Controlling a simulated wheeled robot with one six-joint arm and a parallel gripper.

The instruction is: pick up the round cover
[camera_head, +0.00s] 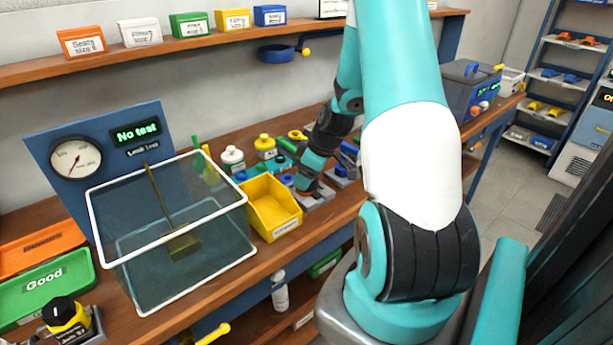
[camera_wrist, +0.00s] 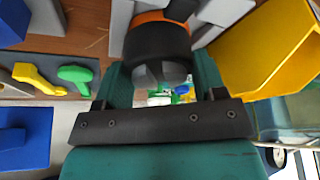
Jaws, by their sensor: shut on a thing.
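In the wrist view, a round black piece (camera_wrist: 157,42), which looks like the round cover, stands between my gripper's fingers (camera_wrist: 160,78). My gripper is shut on it. An orange band (camera_wrist: 150,17) shows at its far side, and its near end is grey and faceted. In the head view, my gripper (camera_head: 306,184) is low over the bench, just right of the yellow bin. The held piece is too small and covered there to make out. Whether it touches what lies under it, I cannot tell.
A yellow bin (camera_head: 272,221) stands close beside my gripper; it also shows in the wrist view (camera_wrist: 232,84). A clear tank (camera_head: 190,272) is further left. Bottles (camera_head: 232,158) stand behind. Yellow (camera_wrist: 37,78) and green (camera_wrist: 76,76) handled parts lie nearby.

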